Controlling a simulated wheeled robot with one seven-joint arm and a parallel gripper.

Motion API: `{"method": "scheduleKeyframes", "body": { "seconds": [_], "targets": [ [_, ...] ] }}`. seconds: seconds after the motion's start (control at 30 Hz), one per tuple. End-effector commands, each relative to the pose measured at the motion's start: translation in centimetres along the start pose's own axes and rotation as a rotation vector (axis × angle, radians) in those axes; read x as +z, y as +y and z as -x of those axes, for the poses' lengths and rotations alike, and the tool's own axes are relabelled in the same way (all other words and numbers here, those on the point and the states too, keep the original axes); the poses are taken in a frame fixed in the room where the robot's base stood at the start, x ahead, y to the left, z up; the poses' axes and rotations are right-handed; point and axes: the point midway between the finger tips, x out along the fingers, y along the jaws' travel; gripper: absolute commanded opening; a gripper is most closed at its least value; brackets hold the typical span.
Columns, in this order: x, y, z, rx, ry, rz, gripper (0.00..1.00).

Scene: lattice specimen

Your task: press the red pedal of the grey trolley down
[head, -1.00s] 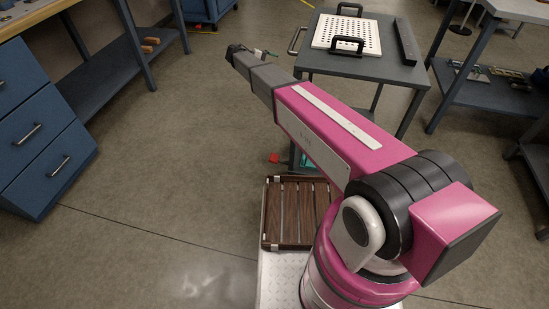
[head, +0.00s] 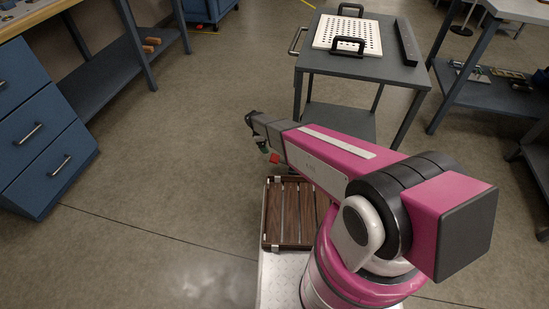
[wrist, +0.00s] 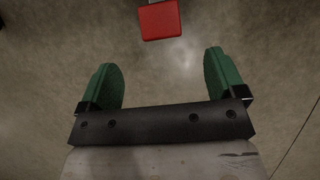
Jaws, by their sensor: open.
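The grey trolley (head: 365,67) stands ahead in the head view, with a white perforated plate on its top. Its red pedal (head: 273,158) shows low by the trolley's near left side, partly beside my arm. In the wrist view the red pedal (wrist: 160,20) is at the top centre, beyond the fingertips, with a bit of grey bar behind it. My gripper (wrist: 163,70) is open, with two green fingers apart and bare floor between them. In the head view my gripper (head: 263,148) hangs low near the pedal, mostly hidden by the arm. No contact with the pedal shows.
A slatted wooden tray (head: 290,238) lies on my base in front of the arm. Blue drawers (head: 40,150) stand at left and a blue-framed bench (head: 490,95) at right. The floor (head: 180,150) left of the trolley is clear.

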Motion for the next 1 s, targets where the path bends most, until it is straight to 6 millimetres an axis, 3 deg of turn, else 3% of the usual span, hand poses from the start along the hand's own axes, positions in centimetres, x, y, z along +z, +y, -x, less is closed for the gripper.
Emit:
{"method": "scheduleKeyframes", "body": {
  "seconds": [0.6, 1.0],
  "targets": [
    [0.0, 0.1, -9.1, 0.001, -0.002, -0.001, 0.89],
    [0.1, 0.1, -10.5, 0.001, -0.002, -0.001, 0.89]
  ]
}}
